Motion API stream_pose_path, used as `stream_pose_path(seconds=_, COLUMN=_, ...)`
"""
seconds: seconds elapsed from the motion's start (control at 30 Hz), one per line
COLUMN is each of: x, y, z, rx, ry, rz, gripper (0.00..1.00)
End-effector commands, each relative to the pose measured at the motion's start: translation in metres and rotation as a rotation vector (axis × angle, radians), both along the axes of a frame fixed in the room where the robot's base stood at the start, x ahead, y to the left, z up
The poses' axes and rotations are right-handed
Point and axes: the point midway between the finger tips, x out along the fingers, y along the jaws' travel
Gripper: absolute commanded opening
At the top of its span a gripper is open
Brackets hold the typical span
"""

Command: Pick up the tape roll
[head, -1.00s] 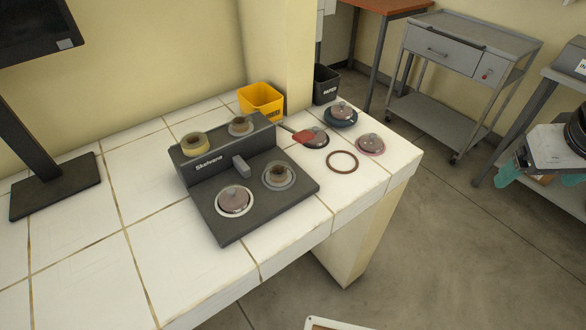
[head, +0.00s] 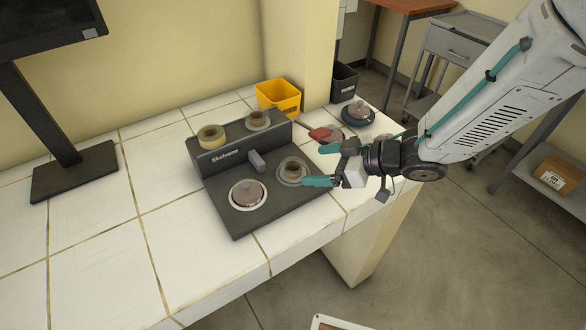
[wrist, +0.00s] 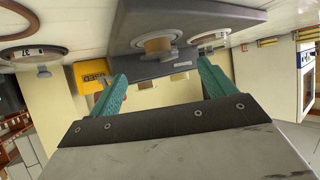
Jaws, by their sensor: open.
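A yellow-tan tape roll (head: 211,136) sits on the upper left of the raised back part of a dark grey device (head: 222,207). My gripper (head: 322,165) has come in from the right and is open and empty, with teal fingers spread. It is at the right edge of the device, to the right of the tape roll and apart from it. In the wrist view my gripper (wrist: 160,76) shows both fingers open with nothing between them. The tape roll cannot be made out clearly there.
The device also carries a brown piece on a grey disc (head: 292,170), a similar back one (head: 258,120) and a lidded round piece (head: 249,194). A yellow bin (head: 278,95) stands behind. A monitor stand (head: 75,172) is left. The front-left tiles are clear.

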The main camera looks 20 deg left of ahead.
Motion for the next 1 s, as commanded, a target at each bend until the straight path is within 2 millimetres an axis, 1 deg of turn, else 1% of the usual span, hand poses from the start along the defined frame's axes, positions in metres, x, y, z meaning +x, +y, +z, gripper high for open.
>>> stream_pose_path(seconds=0.03, x=0.0, y=0.006, z=-0.004, rx=-0.001, ry=0.0, rz=0.002, gripper=0.83)
stream_pose_path(seconds=0.17, x=0.002, y=0.018, z=-0.011, rx=-0.002, ry=0.0, rz=0.001, gripper=0.83)
stream_pose_path(seconds=0.4, x=0.006, y=0.048, z=-0.027, rx=-0.002, ry=-0.002, rz=-0.001, gripper=0.83)
stream_pose_path(seconds=0.53, x=0.007, y=0.056, z=-0.031, rx=-0.002, ry=-0.002, rz=-0.002, gripper=0.83)
stream_pose_path(seconds=0.73, x=0.007, y=0.056, z=-0.031, rx=-0.002, ry=-0.003, rz=-0.004, gripper=0.83)
stream_pose_path(seconds=0.77, x=0.007, y=0.056, z=-0.031, rx=-0.002, ry=-0.003, rz=-0.004, gripper=0.77)
stream_pose_path(seconds=0.8, x=0.007, y=0.056, z=-0.031, rx=-0.002, ry=-0.003, rz=-0.004, gripper=0.66)
stream_pose_path(seconds=0.87, x=0.007, y=0.056, z=-0.031, rx=-0.002, ry=-0.003, rz=-0.004, gripper=0.49)
stream_pose_path(seconds=0.9, x=0.007, y=0.056, z=-0.031, rx=-0.002, ry=-0.003, rz=-0.004, gripper=0.38)
stream_pose_path(seconds=0.93, x=0.007, y=0.056, z=-0.031, rx=-0.002, ry=-0.003, rz=-0.004, gripper=0.34)
stream_pose_path(seconds=1.0, x=0.007, y=0.056, z=-0.031, rx=-0.002, ry=-0.003, rz=-0.004, gripper=0.34)
